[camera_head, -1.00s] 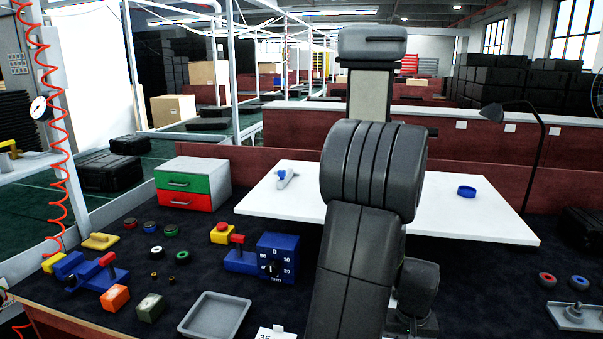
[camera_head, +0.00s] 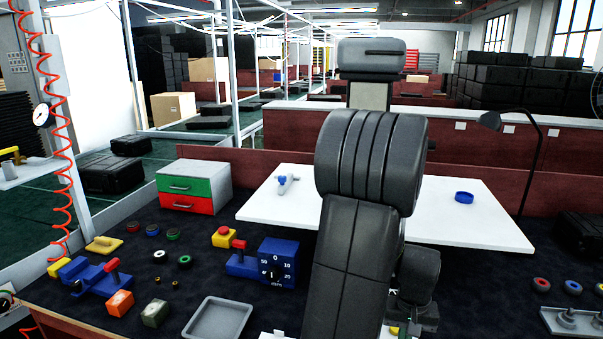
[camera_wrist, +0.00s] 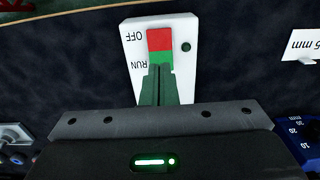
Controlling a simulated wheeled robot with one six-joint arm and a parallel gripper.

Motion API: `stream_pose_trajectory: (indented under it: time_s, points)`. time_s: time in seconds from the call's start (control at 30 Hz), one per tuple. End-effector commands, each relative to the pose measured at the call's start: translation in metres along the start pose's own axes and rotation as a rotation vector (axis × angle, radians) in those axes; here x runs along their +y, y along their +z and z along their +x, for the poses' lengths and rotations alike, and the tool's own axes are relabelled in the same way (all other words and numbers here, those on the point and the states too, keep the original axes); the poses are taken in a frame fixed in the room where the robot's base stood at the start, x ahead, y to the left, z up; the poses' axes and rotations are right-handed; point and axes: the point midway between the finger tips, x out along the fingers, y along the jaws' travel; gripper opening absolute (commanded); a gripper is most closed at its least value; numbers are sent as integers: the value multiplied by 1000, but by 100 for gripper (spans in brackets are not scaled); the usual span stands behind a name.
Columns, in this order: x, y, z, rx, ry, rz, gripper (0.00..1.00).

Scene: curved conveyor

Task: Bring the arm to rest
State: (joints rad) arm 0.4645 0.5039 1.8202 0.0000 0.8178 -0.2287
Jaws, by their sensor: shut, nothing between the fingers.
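My gripper (camera_wrist: 160,72) shows in the wrist view with its two dark green fingers closed together and nothing between them. The fingertips overlap the lower green half of a rocker switch, red on top, on a white plate (camera_wrist: 184,78) marked OFF and RUN. I cannot tell whether they touch it. In the head view my arm stands bent in the middle of the picture, and my gripper is hidden below and behind its links.
A blue dial block (camera_head: 278,262), grey tray (camera_head: 217,319) and drawer box (camera_head: 194,187) stand left. A plate with knobs (camera_head: 572,321) lies right.

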Motion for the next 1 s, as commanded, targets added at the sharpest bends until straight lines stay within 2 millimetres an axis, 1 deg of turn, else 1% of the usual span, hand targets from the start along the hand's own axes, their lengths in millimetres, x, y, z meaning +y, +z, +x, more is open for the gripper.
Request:
stream_pose_trajectory:
  time_s: [0.2, 0.37, 0.47, 0.8, 0.9, 1.0]
  points:
    - [0, 0, 2, 0, 0, 0, 0]
    - [0, 0, 11, 0, 0, 0, 0]
    - [0, 0, 20, 0, 0, 0, 0]
    - [0, 0, 61, 0, 0, 0, 0]
    - [0, 0, 69, -1, 0, 0, 0]
    - [0, 0, 72, 0, 0, 0, 0]
